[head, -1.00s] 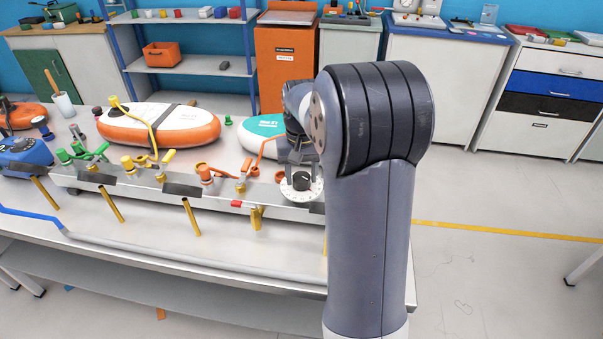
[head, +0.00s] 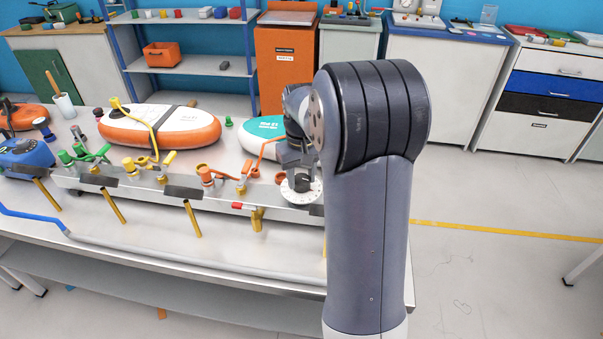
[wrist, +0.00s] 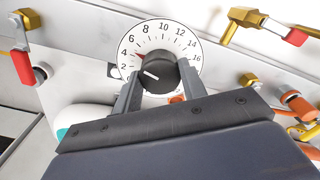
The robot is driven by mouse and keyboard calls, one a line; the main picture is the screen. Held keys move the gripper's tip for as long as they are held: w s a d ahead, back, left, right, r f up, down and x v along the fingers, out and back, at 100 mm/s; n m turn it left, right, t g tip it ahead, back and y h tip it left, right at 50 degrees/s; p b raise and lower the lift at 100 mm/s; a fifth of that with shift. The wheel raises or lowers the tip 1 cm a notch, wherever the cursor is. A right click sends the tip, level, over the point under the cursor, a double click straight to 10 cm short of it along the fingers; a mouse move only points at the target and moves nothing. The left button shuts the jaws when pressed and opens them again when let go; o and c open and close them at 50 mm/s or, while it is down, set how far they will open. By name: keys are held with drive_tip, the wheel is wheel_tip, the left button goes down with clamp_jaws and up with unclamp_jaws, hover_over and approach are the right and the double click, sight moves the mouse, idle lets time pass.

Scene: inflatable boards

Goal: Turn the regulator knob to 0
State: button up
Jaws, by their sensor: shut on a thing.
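The regulator knob (wrist: 157,71) is black and round with a white pointer line. It sits in the middle of a white dial (wrist: 186,49) numbered from 2 to 16. The pointer line faces the left side, toward the 2 and 4 marks; the exact reading is unclear. A small red mark shows on the dial near the 4. My gripper (wrist: 160,86) is shut on the knob, one finger on each side. In the head view my gripper (head: 297,166) is over the dial (head: 301,195) at the bench's right end, and the knob is mostly hidden there.
A metal rail (head: 215,203) carries several valves with green, yellow and orange handles left of the dial. An orange-and-white inflatable (head: 185,120) and a teal one (head: 262,138) lie behind it. Open floor (head: 490,270) is to the right.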

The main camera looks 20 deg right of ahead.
sight(301, 178)
drive_tip(key=n+p, duration=0.1)
drive_tip(key=n, duration=0.4)
drive_tip(key=shift+r+n, duration=0.1)
drive_tip(key=shift+n, duration=0.2)
drive_tip(key=n+p, duration=0.1)
drive_tip(key=n, duration=0.4)
drive_tip(key=shift+n, duration=0.4)
drive_tip(key=o, duration=1)
wheel_tip(301, 178, up, 11)
drive_tip(key=shift+f, duration=0.15)
